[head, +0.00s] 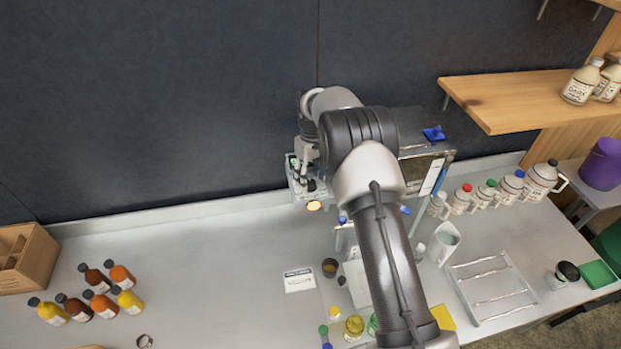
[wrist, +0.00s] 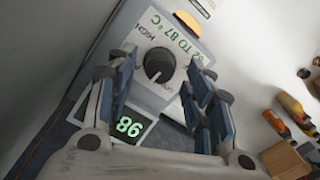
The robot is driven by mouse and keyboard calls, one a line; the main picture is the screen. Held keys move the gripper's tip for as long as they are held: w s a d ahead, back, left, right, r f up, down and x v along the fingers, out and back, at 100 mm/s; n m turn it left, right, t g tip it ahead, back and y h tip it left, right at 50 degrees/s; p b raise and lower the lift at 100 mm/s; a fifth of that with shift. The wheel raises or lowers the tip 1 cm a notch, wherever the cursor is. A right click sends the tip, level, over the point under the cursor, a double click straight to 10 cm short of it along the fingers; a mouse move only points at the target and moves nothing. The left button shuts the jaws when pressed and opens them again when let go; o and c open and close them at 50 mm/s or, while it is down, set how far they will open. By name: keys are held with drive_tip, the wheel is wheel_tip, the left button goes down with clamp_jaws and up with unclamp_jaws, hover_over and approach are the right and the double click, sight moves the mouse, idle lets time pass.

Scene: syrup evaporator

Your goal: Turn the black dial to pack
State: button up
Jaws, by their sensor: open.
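The black dial (wrist: 158,65) is on a pale panel (wrist: 150,95) in the wrist view, with a light pointer mark on its face. Lettering beside it includes HIGH, and a temperature range is printed past it. A small display (wrist: 130,128) with green digits sits on the near side. My gripper (wrist: 160,62) is open, with one finger to each side of the dial in this view. I cannot tell whether either finger touches it. In the head view my gripper (head: 306,165) is at the evaporator's control box (head: 297,190), and the dial cannot be made out clearly.
An orange lamp (wrist: 187,23) sits on the panel beyond the dial. Syrup bottles (head: 85,295) stand on the counter at left, and white jugs (head: 490,195) stand at right. A wooden shelf (head: 520,95) juts out at upper right. The left middle counter is clear.

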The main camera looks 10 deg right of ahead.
sight(312, 181)
wheel_tip(312, 181, up, 11)
drive_tip(key=shift+d, duration=0.2)
idle(0.5)
drive_tip(key=s+r+m+t+b, duration=0.1)
drive_tip(key=s+r+b, duration=0.2)
drive_tip(key=s+r, duration=0.45)
drive_tip(key=s+r+m+t+b, duration=0.1)
drive_tip(key=s+r+m+b, duration=0.3)
drive_tip(key=s, duration=0.6)
drive_tip(key=s+f+t+b, duration=0.1)
drive_tip(key=s+f, duration=0.3)
drive_tip(key=s, duration=0.8)
drive_tip(key=s+f+t+b, duration=0.1)
drive_tip(key=s+f+b, duration=0.3)
drive_tip(key=s, duration=0.8)
drive_tip(key=shift+s+a+f+t, duration=0.25)
drive_tip(key=shift+a+f+t, duration=0.05)
drive_tip(key=shift+f+t, duration=0.1)
